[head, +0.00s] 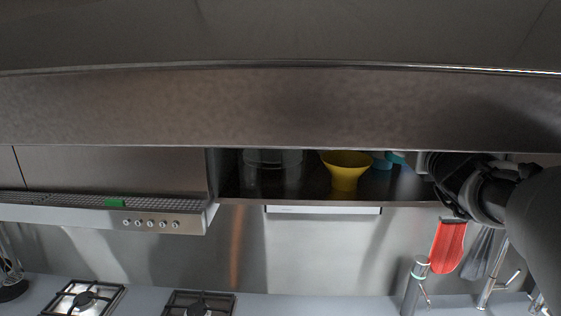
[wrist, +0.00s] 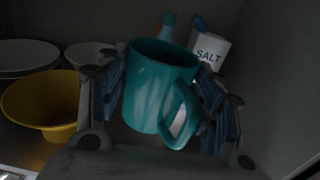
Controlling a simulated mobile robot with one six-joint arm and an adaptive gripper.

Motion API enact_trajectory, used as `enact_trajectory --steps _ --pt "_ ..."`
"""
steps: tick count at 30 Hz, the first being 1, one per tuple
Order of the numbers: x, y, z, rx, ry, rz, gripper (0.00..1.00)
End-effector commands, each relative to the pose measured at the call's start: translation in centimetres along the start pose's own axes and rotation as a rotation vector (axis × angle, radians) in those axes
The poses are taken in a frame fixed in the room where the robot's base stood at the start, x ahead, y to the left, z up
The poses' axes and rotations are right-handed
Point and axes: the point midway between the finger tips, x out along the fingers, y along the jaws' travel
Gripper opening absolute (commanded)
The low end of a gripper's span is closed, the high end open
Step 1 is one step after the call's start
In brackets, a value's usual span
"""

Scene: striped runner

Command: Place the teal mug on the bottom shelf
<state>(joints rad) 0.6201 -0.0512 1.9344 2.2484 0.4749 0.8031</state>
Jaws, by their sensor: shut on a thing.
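The teal mug (wrist: 158,92) is between the two fingers of my gripper (wrist: 162,88) in the wrist view, with its handle toward the lower right. The fingers are shut on its sides. In the head view my gripper (head: 432,167) is at the right end of the open cabinet shelf (head: 300,196), partly hidden by the cabinet's upper front. Small teal patches show beside it there; I cannot tell which belongs to the mug. Whether the mug touches the shelf floor cannot be told.
A yellow bowl (head: 345,172) stands on the shelf, also seen in the wrist view (wrist: 45,103). Plates (wrist: 28,58) are behind it. A white SALT container (wrist: 207,55) and a teal-capped bottle (wrist: 167,28) stand behind the mug. Red mitt (head: 449,246) hangs below.

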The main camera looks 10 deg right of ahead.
Motion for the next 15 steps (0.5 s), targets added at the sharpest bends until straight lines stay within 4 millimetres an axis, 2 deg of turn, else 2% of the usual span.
enact_trajectory --steps 1,3,8,15 --pt "0.0 0.1 -1.3 0.002 0.001 0.002 0.28" --pt "0.0 0.1 -2.4 0.002 0.001 0.001 0.28" --pt "0.1 0.1 -3.7 0.000 0.000 0.002 0.28" --pt "0.0 0.2 -6.7 0.001 -0.001 0.002 0.28"
